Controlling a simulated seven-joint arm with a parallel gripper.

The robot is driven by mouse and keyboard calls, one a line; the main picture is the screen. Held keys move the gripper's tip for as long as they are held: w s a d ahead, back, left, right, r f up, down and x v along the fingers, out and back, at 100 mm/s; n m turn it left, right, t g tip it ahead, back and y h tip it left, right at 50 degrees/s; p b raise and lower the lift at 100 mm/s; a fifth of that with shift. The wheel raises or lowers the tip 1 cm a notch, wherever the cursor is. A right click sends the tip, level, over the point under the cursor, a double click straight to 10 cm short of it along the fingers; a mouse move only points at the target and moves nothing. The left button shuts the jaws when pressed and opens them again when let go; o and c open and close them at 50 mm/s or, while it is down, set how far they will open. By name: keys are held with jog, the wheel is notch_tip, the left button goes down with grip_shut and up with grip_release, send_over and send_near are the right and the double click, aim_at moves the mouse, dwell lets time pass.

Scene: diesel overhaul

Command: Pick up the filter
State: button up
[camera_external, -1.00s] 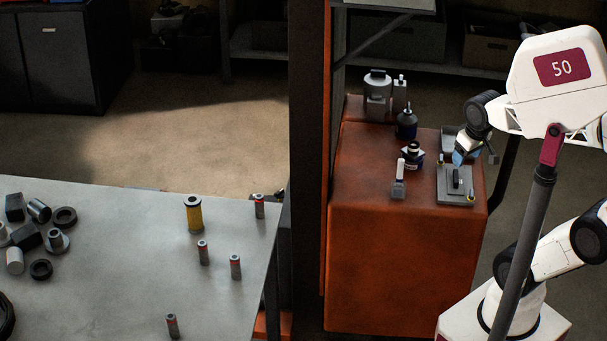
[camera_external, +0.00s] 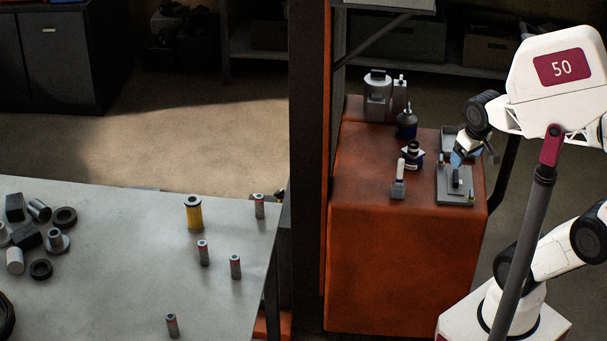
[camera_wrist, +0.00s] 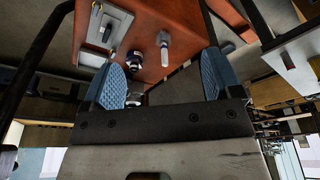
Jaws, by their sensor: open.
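The filter (camera_external: 194,213) is a yellow cylinder with a dark and light cap. It stands upright near the back right of the grey table in the external view. My gripper (camera_external: 468,157) is far to its right, above the orange cabinet, beside a small grey fixture (camera_external: 456,186). In the wrist view my gripper (camera_wrist: 165,82) shows two blue textured fingers spread wide with nothing between them. I cannot make out the filter in the wrist view.
Several small red-and-grey cylinders (camera_external: 203,253) stand around the filter on the table (camera_external: 120,280). Loose dark and metal parts (camera_external: 28,237) lie at its left. A dark post (camera_external: 309,150) rises between the table and the orange cabinet (camera_external: 400,270), which carries bottles (camera_external: 407,122).

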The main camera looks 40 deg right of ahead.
jog(key=shift+w+a, duration=0.1)
jog(key=w+a+m+g+y, duration=0.2)
jog(key=w+a+m+y, duration=0.6)
jog(key=w+a, duration=1.75)
jog(key=m+y, duration=0.6)
jog(key=m, duration=0.5)
send_near(193, 215)
jog(key=w+a, duration=0.1)
jog(key=w, duration=0.1)
jog(key=shift+a, duration=0.15)
jog(key=shift+x, duration=1.2)
